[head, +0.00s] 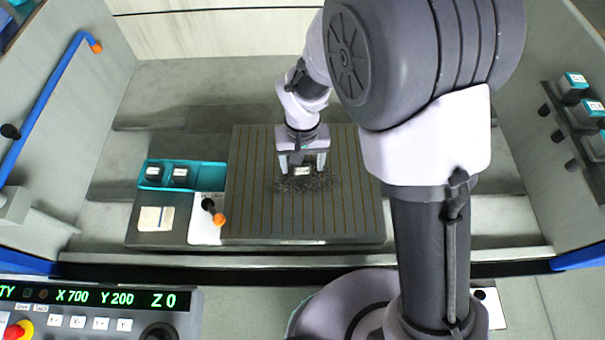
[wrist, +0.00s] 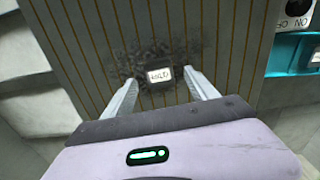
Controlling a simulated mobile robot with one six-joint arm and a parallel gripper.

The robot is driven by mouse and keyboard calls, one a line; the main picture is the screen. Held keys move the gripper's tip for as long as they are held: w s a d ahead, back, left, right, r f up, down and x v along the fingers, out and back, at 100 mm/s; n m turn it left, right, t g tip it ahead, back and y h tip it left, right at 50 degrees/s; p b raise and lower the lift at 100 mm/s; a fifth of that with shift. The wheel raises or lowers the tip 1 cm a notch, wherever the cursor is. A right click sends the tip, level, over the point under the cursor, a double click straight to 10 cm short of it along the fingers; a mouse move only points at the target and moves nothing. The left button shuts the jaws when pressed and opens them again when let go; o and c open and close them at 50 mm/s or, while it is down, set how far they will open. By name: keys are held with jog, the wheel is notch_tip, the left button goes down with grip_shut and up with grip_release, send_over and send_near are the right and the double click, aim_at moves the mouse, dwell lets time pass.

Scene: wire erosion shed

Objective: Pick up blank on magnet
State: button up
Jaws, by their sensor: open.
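The blank (head: 302,171) is a small block with a pale, marked top face. It sits on the magnet (head: 348,205), a dark plate with brown stripes, inside a dark smudged patch. My gripper (head: 301,166) points down over it with its two fingers apart. In the wrist view the blank (wrist: 159,76) lies between the fingertips of my open gripper (wrist: 162,81), with a visible gap on each side. Whether the fingertips reach down to the blank's height I cannot tell. The striped magnet (wrist: 225,50) fills the middle of that view.
Left of the magnet are a teal tray (head: 208,168) holding two dark blocks, a pale pad (head: 155,219) and an orange-tipped lever (head: 213,212) on a white plate. A control panel (head: 90,318) is at the front left. Teal-topped blocks (head: 574,88) sit on the right wall.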

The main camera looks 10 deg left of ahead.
aim_at(302, 173)
notch_tip(302, 173, down, 3)
jog(key=shift+r, duration=0.2)
grip_shut()
jog(key=shift+r, duration=0.1)
jog(key=shift+r, duration=0.1)
